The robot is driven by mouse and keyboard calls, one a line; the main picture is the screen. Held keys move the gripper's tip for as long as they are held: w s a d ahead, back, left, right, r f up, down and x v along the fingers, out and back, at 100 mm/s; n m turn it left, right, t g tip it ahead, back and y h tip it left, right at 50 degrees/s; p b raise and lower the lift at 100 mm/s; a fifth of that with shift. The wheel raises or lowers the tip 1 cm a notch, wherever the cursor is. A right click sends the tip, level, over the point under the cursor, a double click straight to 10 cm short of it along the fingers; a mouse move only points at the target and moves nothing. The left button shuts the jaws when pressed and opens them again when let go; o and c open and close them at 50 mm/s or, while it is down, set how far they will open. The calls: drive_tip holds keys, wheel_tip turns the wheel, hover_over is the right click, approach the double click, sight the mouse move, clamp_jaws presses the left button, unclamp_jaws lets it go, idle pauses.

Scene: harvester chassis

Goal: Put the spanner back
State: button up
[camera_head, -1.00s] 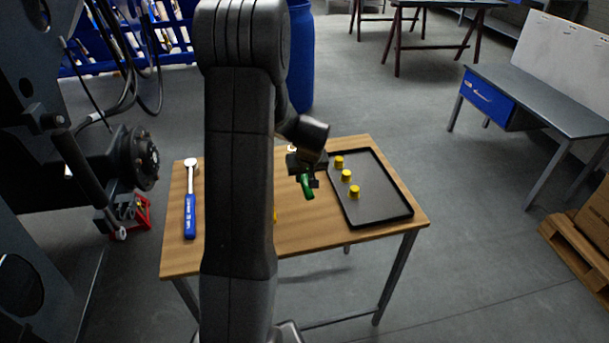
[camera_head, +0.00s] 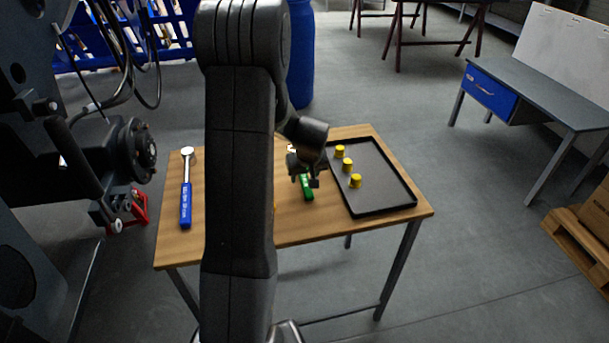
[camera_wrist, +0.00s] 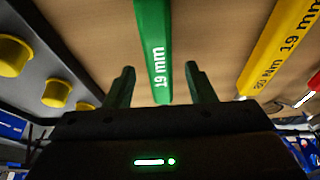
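The green spanner (camera_head: 307,188), marked 19 mm, lies on the wooden table just left of the black tray. In the wrist view its green handle (camera_wrist: 154,50) runs between my fingers, with a gap on both sides. My gripper (camera_head: 306,180) is open just above it, and it also shows in the wrist view (camera_wrist: 162,85). The far end of the spanner is out of the wrist view and mostly hidden by my gripper in the head view.
The black tray (camera_head: 385,202) holds three yellow caps (camera_head: 347,165). A blue-handled wrench (camera_head: 186,203) lies at the table's left. A yellow-handled tool (camera_wrist: 282,45) lies beside the spanner, mostly hidden by my arm in the head view. Harvester chassis (camera_head: 40,190) stands left of the wooden table (camera_head: 178,250).

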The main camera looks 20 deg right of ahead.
drive_tip(key=v, duration=1.3)
drive_tip(key=shift+r, duration=0.35)
drive_tip(key=shift+s, duration=0.1)
drive_tip(key=x, duration=1.3)
drive_tip(key=shift+f, duration=0.25)
drive_tip(key=shift+w+r+p, duration=0.2)
drive_tip(key=shift+r+p, duration=0.05)
drive_tip(key=shift+p, duration=0.15)
drive_tip(key=shift+r+p, duration=0.4)
drive_tip(key=shift+r, duration=0.1)
drive_tip(key=shift+s+f, duration=0.1)
